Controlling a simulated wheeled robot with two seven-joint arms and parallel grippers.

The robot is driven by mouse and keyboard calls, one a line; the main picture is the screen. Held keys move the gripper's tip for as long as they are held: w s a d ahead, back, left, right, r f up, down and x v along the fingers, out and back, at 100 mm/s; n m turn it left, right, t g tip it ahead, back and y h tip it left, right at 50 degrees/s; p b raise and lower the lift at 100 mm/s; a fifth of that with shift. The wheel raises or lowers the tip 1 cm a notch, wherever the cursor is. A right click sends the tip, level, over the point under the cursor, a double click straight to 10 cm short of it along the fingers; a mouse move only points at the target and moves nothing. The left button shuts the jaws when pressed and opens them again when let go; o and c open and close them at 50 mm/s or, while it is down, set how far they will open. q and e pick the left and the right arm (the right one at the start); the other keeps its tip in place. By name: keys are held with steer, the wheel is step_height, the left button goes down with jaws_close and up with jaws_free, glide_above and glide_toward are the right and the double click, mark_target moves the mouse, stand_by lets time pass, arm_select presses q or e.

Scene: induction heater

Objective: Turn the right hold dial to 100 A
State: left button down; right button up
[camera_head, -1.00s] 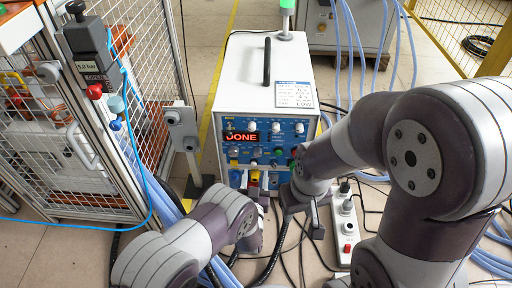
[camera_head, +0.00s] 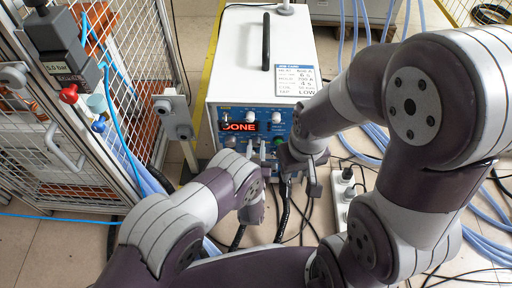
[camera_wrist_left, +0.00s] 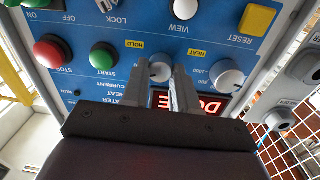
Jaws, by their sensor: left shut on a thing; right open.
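The white heater box (camera_head: 245,60) has a blue front panel with a lit red DONE display (camera_head: 240,127). In the left wrist view the panel appears upside down. There the hold dial (camera_wrist_left: 160,68), a pale round knob beside the yellow HOLD label (camera_wrist_left: 134,44), sits between the fingers of my left gripper (camera_wrist_left: 162,72), which is shut on it. The fingers partly cover the dial, and its setting cannot be read. The heat dial (camera_wrist_left: 226,76) is beside it, free of the fingers. My right gripper (camera_head: 313,180) is open and empty, low beside the panel's right edge.
The wrist view also shows a green start button (camera_wrist_left: 103,56), a red stop button (camera_wrist_left: 52,53) and a yellow reset button (camera_wrist_left: 257,20). A grey post (camera_head: 177,118) and wire cage stand left of the heater. A white power strip (camera_head: 343,195) lies on the right.

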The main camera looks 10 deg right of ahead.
arm_select(q)
steer(key=shift+n, duration=0.3)
steer(key=n, duration=0.2)
steer(key=shift+n+p, duration=0.3)
steer(key=n, duration=0.3)
steer(key=shift+n, duration=0.3)
steer(key=n, duration=0.3)
steer(key=shift+n+p, duration=0.35)
steer(key=shift+n, duration=0.05)
steer(key=n, duration=0.4)
steer(key=shift+f+n, duration=0.1)
steer(key=shift+n, duration=0.2)
steer(key=n, duration=0.6)
steer(key=shift+n+t+y+p, duration=0.3)
steer(key=shift+y+p, duration=0.05)
steer(key=shift+y, duration=0.05)
steer(key=n, duration=0.5)
steer(key=shift+f+n, duration=0.15)
steer(key=shift+n, duration=0.15)
